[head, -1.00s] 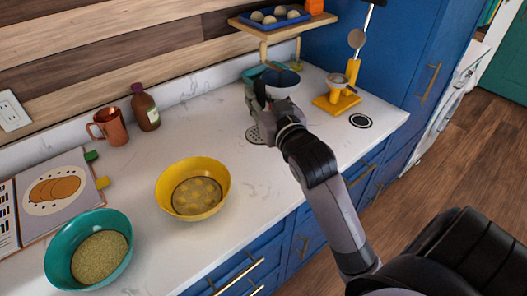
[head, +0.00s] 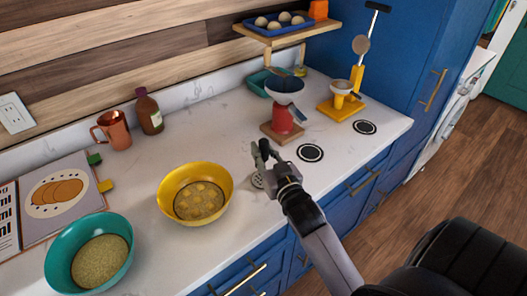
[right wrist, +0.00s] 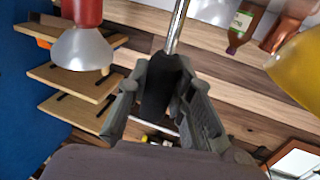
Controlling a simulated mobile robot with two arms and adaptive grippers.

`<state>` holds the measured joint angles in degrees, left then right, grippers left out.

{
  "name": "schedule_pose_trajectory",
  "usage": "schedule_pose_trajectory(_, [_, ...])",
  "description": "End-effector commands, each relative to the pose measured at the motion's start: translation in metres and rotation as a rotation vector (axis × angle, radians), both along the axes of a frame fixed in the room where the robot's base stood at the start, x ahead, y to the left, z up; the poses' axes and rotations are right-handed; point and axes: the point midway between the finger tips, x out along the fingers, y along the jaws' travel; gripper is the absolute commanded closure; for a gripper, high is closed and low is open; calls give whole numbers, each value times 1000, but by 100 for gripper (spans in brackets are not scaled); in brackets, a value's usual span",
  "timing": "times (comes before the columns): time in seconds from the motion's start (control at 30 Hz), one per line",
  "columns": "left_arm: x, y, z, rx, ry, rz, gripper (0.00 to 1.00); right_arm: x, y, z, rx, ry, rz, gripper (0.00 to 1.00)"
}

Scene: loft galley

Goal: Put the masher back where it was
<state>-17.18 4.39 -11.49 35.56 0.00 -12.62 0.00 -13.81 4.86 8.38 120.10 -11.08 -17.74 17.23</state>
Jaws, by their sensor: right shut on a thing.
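The masher has a dark handle and a metal shaft (right wrist: 178,28) in the right wrist view. My right gripper (right wrist: 165,90) is shut on that dark handle. In the head view my right gripper (head: 263,150) is over the front part of the counter, right of the yellow bowl (head: 167,183). A grey perforated round plate, apparently the masher's head (head: 257,181), shows just below the gripper, partly hidden by it. I cannot tell whether it touches the counter. My left gripper is not in view.
A red stand (head: 283,121) with a white bowl and a yellow stand (head: 340,107) with a tool stand behind right. Dark discs (head: 310,153) (head: 364,127) lie on the counter. A teal bowl (head: 52,262), book (head: 85,218), copper mug (head: 114,131) and bottle (head: 149,112) are left.

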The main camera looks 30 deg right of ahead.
Motion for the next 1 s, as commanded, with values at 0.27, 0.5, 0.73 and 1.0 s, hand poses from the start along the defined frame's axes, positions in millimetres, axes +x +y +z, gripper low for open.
schedule_pose_trajectory(0.27, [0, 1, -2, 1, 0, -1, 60, 0, 0, -3, 1, -1, 0, 100])
schedule_pose_trajectory(0.5, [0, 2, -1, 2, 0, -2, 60, 0, 0, -3, 0, 1, 0, 64])
schedule_pose_trajectory(0.73, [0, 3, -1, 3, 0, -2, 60, 0, 0, -3, 0, 1, 0, 59])
schedule_pose_trajectory(1.0, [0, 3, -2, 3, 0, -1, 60, -6, 1, -2, 1, 3, 0, 59])
